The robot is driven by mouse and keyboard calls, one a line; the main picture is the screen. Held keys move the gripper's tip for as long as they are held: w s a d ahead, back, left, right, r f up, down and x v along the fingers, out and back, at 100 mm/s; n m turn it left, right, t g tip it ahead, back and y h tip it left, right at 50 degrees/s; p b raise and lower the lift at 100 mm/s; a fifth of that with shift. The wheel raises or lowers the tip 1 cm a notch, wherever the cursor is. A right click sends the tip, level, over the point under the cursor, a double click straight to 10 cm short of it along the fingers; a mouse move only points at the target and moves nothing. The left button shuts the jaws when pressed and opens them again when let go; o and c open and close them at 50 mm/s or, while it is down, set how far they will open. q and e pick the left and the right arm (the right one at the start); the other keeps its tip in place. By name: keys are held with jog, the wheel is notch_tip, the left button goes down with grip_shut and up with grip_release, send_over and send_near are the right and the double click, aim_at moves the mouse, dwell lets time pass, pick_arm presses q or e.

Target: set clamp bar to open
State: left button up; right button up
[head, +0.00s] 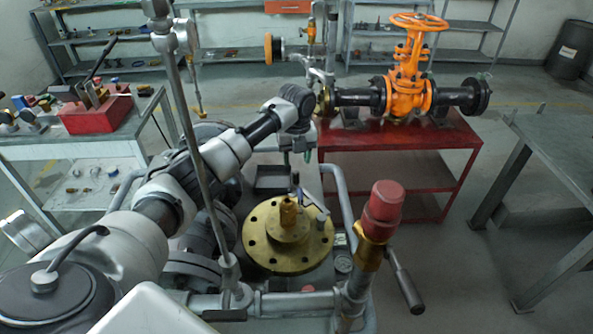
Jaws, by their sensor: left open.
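I cannot tell for certain which part is the clamp bar. A dark tilted bar (101,60) rises from a red clamp-like block (95,114) on the left bench. A black-handled lever (405,283) slants down beside a brass fitting with a red cap (384,208) at the front right. My left arm reaches from the lower left toward the middle. My left gripper (297,156) is open and points down beyond the brass flange, small and partly hidden by its wrist. It is well away from both bars. My right gripper is not in view.
An orange gate valve (408,78) with black pipe ends stands on a red table (400,132). A brass flange (288,250) lies among pipes in front. A grey table (560,140) is at the right. Floor shows between the tables.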

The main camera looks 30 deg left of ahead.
pick_arm(q)
jog(key=shift+r, duration=2.4)
